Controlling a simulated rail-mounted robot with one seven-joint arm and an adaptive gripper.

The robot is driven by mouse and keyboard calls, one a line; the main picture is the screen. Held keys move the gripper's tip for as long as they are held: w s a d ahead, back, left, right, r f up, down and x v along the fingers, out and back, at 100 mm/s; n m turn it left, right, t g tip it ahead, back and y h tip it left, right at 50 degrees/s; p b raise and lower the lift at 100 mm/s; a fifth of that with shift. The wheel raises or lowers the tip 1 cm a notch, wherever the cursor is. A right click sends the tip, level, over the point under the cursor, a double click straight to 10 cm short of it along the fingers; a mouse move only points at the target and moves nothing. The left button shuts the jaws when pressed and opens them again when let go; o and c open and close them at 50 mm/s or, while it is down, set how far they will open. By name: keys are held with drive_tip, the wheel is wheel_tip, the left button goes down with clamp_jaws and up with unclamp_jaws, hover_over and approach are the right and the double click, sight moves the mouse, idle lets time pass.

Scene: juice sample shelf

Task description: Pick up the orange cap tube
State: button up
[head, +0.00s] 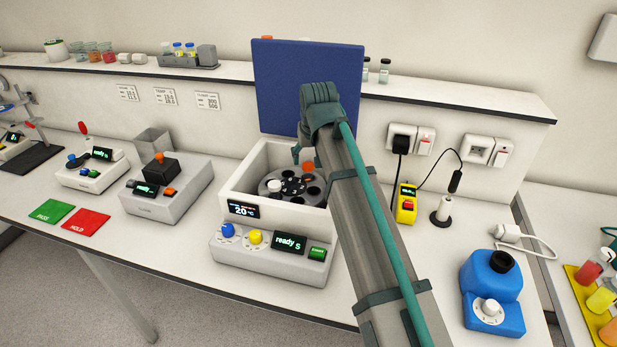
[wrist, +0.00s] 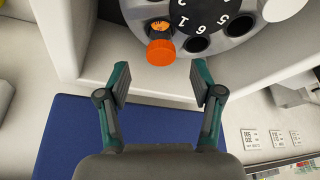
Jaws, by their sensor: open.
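The orange cap tube (head: 309,167) sits in a hole of the round, numbered rotor (head: 292,200) inside the open white centrifuge (head: 240,186). Its orange cap also shows in the wrist view (wrist: 161,52), top centre; the tube body is mostly hidden in the rotor. My gripper (wrist: 161,78) is open and empty. In the wrist view its two fingers point toward the orange cap, which appears between and just beyond the fingertips. In the head view my gripper (head: 302,150) is above the back of the centrifuge bowl, partly hidden by my arm.
The blue lid (head: 290,75) stands upright behind my gripper. A white cap (head: 274,185) sits across the rotor from the orange one, and other rotor holes look empty. The centrifuge wall surrounds the bowl. A yellow device (head: 406,204) and a blue device (head: 492,295) stand to the right.

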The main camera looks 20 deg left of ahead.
sight(308, 165)
drive_tip(key=shift+p+x, duration=0.95)
drive_tip(key=shift+x, duration=1.95)
clamp_jaws()
